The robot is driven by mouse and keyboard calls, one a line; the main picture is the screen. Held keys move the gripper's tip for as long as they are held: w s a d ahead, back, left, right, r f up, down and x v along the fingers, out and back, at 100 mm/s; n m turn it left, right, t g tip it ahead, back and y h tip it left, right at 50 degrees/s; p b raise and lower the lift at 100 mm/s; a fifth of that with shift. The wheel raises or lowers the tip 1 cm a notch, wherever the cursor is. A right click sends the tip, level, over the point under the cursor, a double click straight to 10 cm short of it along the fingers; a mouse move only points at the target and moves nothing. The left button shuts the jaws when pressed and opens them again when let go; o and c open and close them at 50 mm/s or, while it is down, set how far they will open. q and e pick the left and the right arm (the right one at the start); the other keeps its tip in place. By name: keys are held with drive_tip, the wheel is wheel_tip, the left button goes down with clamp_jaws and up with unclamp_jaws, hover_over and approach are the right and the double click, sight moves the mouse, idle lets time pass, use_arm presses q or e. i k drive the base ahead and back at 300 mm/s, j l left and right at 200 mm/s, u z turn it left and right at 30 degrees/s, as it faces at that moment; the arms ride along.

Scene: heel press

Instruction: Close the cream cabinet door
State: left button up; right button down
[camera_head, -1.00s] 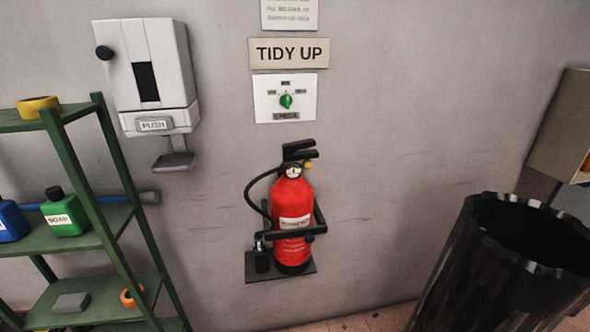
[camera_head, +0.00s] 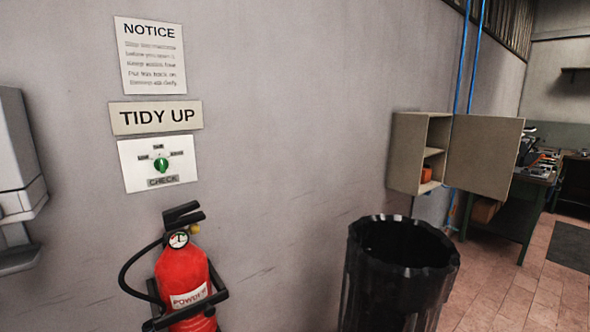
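The cream cabinet (camera_head: 405,150) hangs on the wall in the right half of the head view. Its door (camera_head: 487,157) stands wide open, swung out to the right of the cabinet body. The open front shows a shelf and a small orange item (camera_head: 427,173) inside. Neither of my grippers shows in the head view.
A black bin (camera_head: 395,280) stands on the floor in front of the cabinet. A red fire extinguisher (camera_head: 187,285) is mounted on the wall at lower left. A green workbench (camera_head: 512,215) stands behind the door. The tiled floor (camera_head: 505,295) right of the bin is clear.

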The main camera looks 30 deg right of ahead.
sight(483, 151)
drive_tip(key=k+l, duration=0.1)
drive_tip(key=l, duration=0.4)
drive_tip(key=l+u, duration=0.1)
drive_tip(key=l, duration=0.45)
drive_tip(key=k+l, duration=0.15)
drive_tip(key=l, duration=0.35)
drive_tip(key=k+l, duration=0.1)
drive_tip(key=l, duration=0.4)
drive_tip(key=k+l+u, duration=0.1)
drive_tip(key=l, duration=0.4)
drive_tip(key=k+l, duration=0.1)
drive_tip(key=l, duration=0.4)
drive_tip(key=k+l+u, duration=0.15)
drive_tip(key=l, duration=1.05)
drive_tip(key=l+u, duration=0.25)
drive_tip(key=l, duration=2.85)
drive_tip(key=i+l+u, duration=0.15)
drive_tip(key=l, duration=0.45)
drive_tip(key=i+l, duration=0.1)
drive_tip(key=l, duration=0.3)
drive_tip(key=i+l, duration=0.1)
drive_tip(key=l, duration=0.35)
drive_tip(key=i+l, duration=0.1)
drive_tip(key=l, duration=0.3)
